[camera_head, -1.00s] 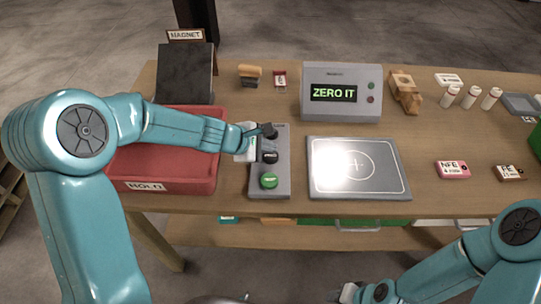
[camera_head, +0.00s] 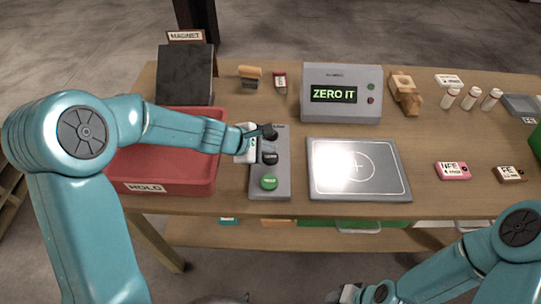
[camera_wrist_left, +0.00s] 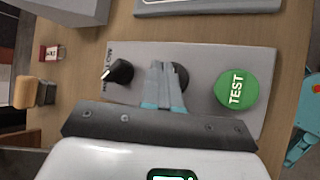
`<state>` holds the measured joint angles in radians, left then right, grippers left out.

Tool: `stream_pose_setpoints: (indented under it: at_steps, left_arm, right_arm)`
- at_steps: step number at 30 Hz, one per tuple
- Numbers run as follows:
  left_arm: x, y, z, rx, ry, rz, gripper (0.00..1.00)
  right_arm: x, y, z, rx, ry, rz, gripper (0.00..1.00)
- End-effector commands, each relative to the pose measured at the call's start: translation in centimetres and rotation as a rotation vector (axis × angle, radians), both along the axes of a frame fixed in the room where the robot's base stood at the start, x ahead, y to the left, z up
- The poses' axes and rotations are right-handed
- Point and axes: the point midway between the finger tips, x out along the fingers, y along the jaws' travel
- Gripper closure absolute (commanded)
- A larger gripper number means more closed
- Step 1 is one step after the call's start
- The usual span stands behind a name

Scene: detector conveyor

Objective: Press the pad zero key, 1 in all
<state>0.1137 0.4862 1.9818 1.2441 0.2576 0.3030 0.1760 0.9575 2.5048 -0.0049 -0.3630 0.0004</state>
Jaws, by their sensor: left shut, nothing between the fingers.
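The grey key panel (camera_head: 284,186) lies on the table beside the red bin. It carries a dark knob at its far end, a black round key (camera_head: 270,158) in the middle and a green TEST key (camera_head: 268,182) at the near end. My left gripper (camera_head: 270,131) is shut and empty, over the far part of the panel in the head view. In the left wrist view its fingertips (camera_wrist_left: 166,70) overlap the black key (camera_wrist_left: 181,76) and partly hide it; contact cannot be told. The knob (camera_wrist_left: 118,73) and green key (camera_wrist_left: 237,87) flank them. My right gripper (camera_head: 347,293) is at the bottom edge.
A display box (camera_head: 341,75) reading ZERO IT stands behind a grey plate (camera_head: 357,190) with a circle mark. The red HOLD bin (camera_head: 195,185) is left of the panel. A pink NFE block (camera_head: 453,170) and a brown FE block (camera_head: 509,174) lie at the right.

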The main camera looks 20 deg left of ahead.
Motion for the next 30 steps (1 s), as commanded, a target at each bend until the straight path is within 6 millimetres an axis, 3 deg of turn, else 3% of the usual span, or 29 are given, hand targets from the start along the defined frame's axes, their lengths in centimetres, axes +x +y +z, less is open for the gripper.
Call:
stream_pose_setpoints:
  at_steps: [30]
  left_arm:
    - [0.0, 0.0, -0.9, 0.0, 0.0, 0.0, 1.0]
  right_arm:
    - [0.0, 0.0, -1.1, 0.0, 0.0, 0.0, 0.57]
